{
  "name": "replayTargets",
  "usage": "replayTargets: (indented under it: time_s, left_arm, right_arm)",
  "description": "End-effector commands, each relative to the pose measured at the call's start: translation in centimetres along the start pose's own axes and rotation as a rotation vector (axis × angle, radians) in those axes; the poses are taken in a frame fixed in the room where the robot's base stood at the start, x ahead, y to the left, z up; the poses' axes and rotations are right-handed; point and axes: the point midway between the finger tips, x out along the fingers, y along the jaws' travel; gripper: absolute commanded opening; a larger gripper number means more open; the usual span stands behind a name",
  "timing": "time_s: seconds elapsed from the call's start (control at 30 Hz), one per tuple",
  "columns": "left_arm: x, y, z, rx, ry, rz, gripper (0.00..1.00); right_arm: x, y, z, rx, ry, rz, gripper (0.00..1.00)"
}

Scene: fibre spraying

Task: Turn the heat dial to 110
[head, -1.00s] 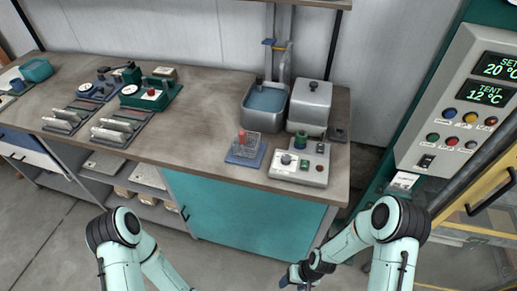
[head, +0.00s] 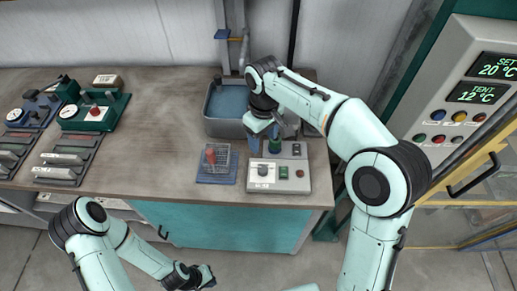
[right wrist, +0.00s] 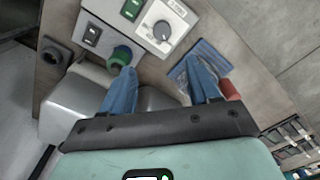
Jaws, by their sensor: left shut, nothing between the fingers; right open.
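The white control box (head: 300,184) stands on the bench near its front right edge. Its round dial (head: 262,169), with a dark knob on a white plate, also shows at the top of the right wrist view (right wrist: 162,30); its scale is too small to read. My right gripper (head: 264,138) is open and empty above the back of the box. In the right wrist view its two blue fingers (right wrist: 163,80) are apart, with the dial beyond the gap. A green knob (right wrist: 120,56) is beside the left finger. My left gripper (head: 207,275) is shut and empty, low in front of the bench.
A blue tray (head: 203,179) with a clear holder and red-topped item sits left of the box. A water basin (head: 213,126) stands behind. My right arm partly hides the grey lidded vessel. A wall panel (head: 440,75) reads SET 20 °C and TENT 12 °C.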

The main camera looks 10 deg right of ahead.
Motion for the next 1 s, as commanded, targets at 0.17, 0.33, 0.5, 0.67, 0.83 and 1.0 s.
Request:
replayTargets:
  time_s: [0.17,0.33,0.5,0.67,0.83,1.0]
  left_arm:
    - [0.6,-0.5,0.7,-0.004,-0.009,-0.003,0.0]
    - [1.3,-0.9,1.2,-0.007,-0.017,-0.006,0.0]
    - [1.9,-1.3,1.6,-0.008,-0.022,-0.008,0.0]
    - [2.2,-1.5,1.8,-0.009,-0.024,-0.008,0.0]
    - [2.3,-1.5,1.9,-0.009,-0.025,-0.009,0.0]
    - [2.4,-1.5,1.9,-0.009,-0.025,-0.009,0.0]
  right_arm:
    - [1.7,-0.1,0.2,0.0,-0.006,-0.002,0.61]
    - [5.2,-0.1,0.3,0.001,-0.009,-0.003,0.61]
    - [8.8,-0.1,0.3,0.0,-0.008,-0.003,0.61]
    - [11.5,-0.1,0.2,0.0,-0.006,-0.002,0.61]
    - [13.1,0.0,0.1,0.001,-0.003,-0.001,0.61]
    - [13.5,0.0,0.1,0.001,-0.002,-0.001,0.61]
